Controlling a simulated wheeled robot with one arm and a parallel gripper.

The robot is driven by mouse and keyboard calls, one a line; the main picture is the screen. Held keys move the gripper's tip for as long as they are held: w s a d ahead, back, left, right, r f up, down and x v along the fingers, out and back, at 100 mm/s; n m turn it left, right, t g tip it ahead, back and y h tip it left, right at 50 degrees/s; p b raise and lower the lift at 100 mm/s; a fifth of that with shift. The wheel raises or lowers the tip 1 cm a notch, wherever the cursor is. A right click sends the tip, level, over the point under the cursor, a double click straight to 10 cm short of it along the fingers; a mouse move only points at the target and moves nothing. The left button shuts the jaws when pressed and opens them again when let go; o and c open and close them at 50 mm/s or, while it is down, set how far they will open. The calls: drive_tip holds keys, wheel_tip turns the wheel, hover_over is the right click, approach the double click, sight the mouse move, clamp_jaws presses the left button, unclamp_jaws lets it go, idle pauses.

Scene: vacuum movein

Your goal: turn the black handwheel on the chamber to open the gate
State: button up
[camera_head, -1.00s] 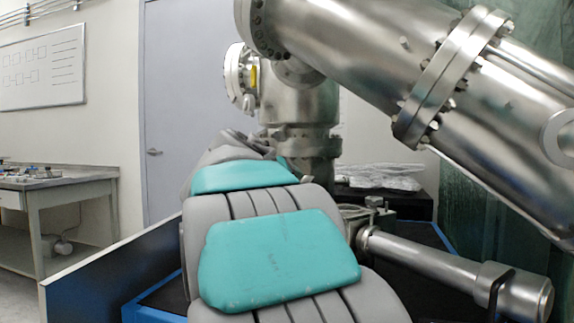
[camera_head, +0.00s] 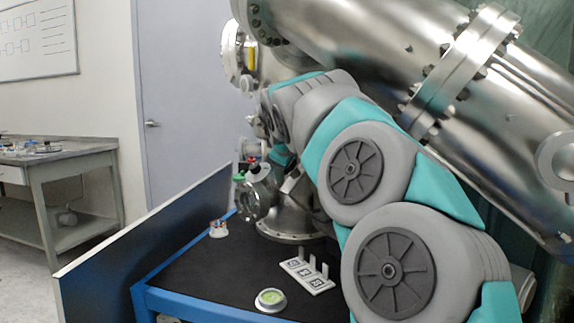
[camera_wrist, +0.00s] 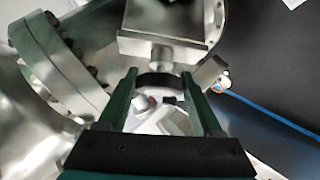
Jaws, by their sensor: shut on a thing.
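In the wrist view my gripper (camera_wrist: 161,75) has its two dark green fingers either side of the black handwheel (camera_wrist: 160,81). The handwheel shows edge-on as a short dark band, held between the fingertips, on a stem below a square metal housing (camera_wrist: 163,47). In the head view the steel chamber (camera_head: 395,65) fills the upper right. My arm reaches toward the chamber's lower side, and I cannot make out the gripper or the handwheel there. The gate itself is not visible.
A black-topped bench (camera_head: 225,268) with a blue frame stands below the chamber. On it are a white marked holder (camera_head: 305,274), a round dish with green contents (camera_head: 270,299) and a small rack (camera_head: 218,229). A grey table (camera_head: 70,158) stands left, beyond a dark panel (camera_head: 150,245).

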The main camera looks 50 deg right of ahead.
idle(0.4)
drive_tip(key=o, duration=1.4)
drive_tip(key=shift+a, duration=0.1)
drive_tip(key=shift+b+v, duration=0.35)
drive_tip(key=shift+v, duration=3.45)
drive_tip(key=shift+r, duration=0.1)
